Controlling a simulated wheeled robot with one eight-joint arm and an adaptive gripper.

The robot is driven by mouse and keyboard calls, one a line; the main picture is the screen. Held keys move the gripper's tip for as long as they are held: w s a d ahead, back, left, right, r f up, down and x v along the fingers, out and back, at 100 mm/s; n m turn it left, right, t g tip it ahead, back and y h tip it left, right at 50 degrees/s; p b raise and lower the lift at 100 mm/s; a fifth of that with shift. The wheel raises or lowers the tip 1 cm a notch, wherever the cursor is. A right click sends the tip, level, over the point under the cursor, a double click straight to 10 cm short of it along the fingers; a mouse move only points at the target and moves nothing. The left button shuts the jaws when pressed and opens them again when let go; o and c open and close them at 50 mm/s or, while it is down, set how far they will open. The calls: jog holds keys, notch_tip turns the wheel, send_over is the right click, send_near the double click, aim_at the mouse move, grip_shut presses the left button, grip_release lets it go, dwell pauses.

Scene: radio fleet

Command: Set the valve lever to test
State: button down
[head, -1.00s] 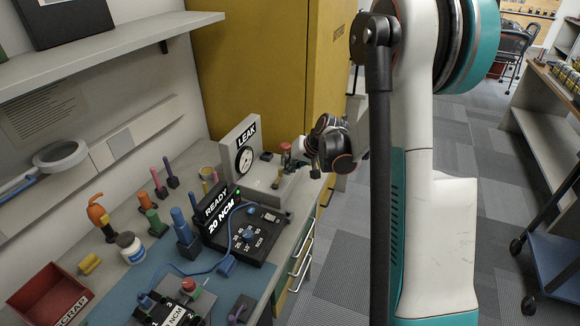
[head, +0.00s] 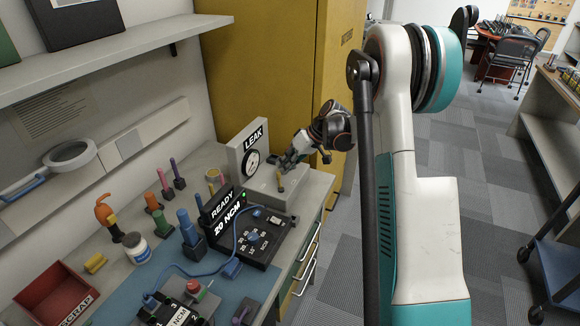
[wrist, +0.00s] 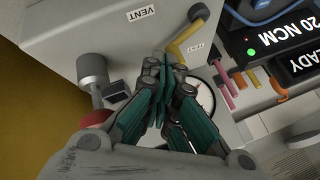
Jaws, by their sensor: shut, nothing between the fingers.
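The valve lever (wrist: 186,38) is a bent yellow bar on the grey leak tester (wrist: 90,40). In the wrist view it lies between the VENT label (wrist: 140,14) and a small label that appears to read TEST (wrist: 196,48), with its lower end close to the latter. In the head view the lever (head: 280,181) shows as a short brass piece on the tester's top (head: 272,197). My gripper (wrist: 164,62) is shut and empty, its teal fingertips beside the lever's lower end; I cannot tell whether they touch. My gripper (head: 288,160) also shows beside the gauge.
The LEAK gauge (head: 252,160) stands behind the lever; my fingers partly cover it in the wrist view. A grey cylindrical fitting (wrist: 92,68) and a red knob (wrist: 97,118) are at the left. The READY 20 NCM unit (head: 254,240) sits in front of the tester.

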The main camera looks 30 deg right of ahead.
jog(key=shift+w+a+n+g+y, duration=0.35)
jog(key=shift+a+n+g, duration=0.2)
jog(key=shift+n, duration=0.35)
jog(key=shift+w+a, duration=0.3)
jog(key=shift+a, duration=0.5)
jog(key=shift+s, duration=0.1)
jog(key=shift+s+d, duration=0.15)
jog(key=shift+s, duration=0.6)
jog(key=v, duration=1.2)
